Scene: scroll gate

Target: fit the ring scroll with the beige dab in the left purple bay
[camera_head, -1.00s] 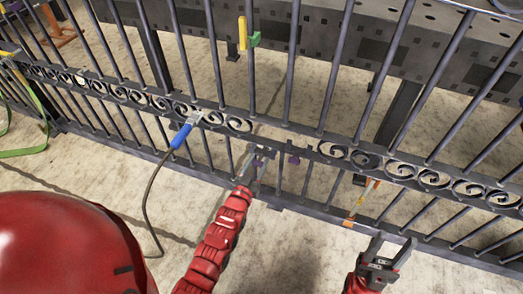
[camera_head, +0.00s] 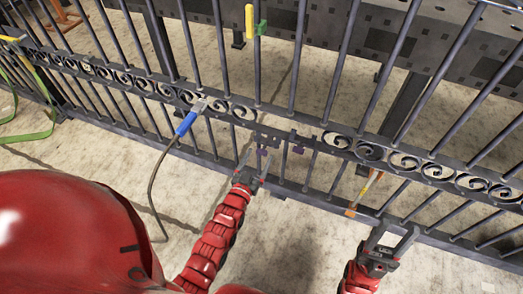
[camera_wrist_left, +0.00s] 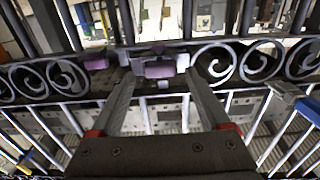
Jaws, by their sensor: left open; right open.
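The dark gate has a band of scrolls (camera_head: 133,83) with a gap near the middle. Two small purple marks sit at the gap: the left one (camera_head: 262,152) and the right one (camera_head: 298,149). My left gripper (camera_head: 250,168) is open just in front of and below the left purple mark. In the left wrist view its fingers (camera_wrist_left: 160,98) are spread, with a purple block (camera_wrist_left: 160,70) beyond them and another purple block (camera_wrist_left: 97,64) to the left. I cannot make out a ring scroll with a beige dab. My right gripper (camera_head: 393,240) is open and empty in front of the lower rail.
A blue-handled tool (camera_head: 187,122) with a dark cable hangs at the band left of the gap. An orange-tipped tool (camera_head: 365,192) leans at the lower rail. A green strap (camera_head: 45,120) lies far left.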

